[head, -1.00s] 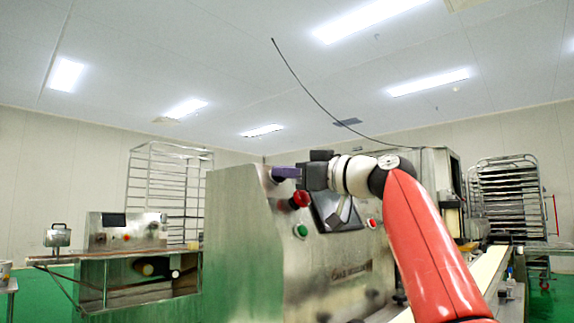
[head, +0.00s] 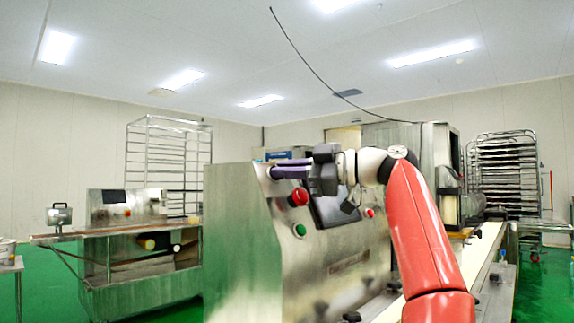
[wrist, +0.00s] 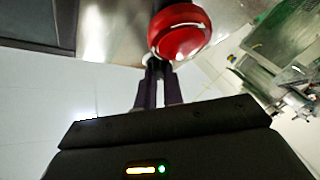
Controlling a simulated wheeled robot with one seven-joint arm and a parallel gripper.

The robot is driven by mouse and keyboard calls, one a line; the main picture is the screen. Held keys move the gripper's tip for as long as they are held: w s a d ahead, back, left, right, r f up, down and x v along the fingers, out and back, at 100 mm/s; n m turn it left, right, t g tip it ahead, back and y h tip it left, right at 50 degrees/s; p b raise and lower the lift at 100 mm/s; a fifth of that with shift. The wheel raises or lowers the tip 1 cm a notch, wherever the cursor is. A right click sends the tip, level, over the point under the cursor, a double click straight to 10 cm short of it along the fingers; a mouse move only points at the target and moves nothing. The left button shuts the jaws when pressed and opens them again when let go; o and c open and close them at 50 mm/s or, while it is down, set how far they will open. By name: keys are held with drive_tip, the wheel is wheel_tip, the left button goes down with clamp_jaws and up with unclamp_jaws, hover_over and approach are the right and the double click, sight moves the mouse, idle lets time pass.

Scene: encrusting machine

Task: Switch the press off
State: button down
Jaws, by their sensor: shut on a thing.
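The press (head: 240,230) is the stainless-steel machine in the middle of the head view, with a sloped control face. A red mushroom button (head: 298,197) is on its upper part, and it also shows large at the top of the wrist view (wrist: 180,38). A green button (head: 299,230) is below it, and a small red button (head: 370,212) is farther right. My gripper (head: 275,171) has its purple fingers at the face's upper left edge, above the red mushroom button. The fingers are close together on a small switch part (wrist: 156,66), mostly hidden between the tips.
A dark screen (head: 332,208) is behind and below my gripper on the press. A conveyor (head: 485,255) runs along the right. Another steel machine (head: 125,235) and an empty rack (head: 167,165) stand at the left. A rack with trays (head: 503,180) stands at the back right.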

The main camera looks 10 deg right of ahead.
idle(0.3)
drive_tip(key=c, duration=1.5)
unclamp_jaws()
drive_tip(key=v, duration=0.8)
drive_tip(key=shift+w, duration=0.1)
drive_tip(key=shift+a, duration=0.1)
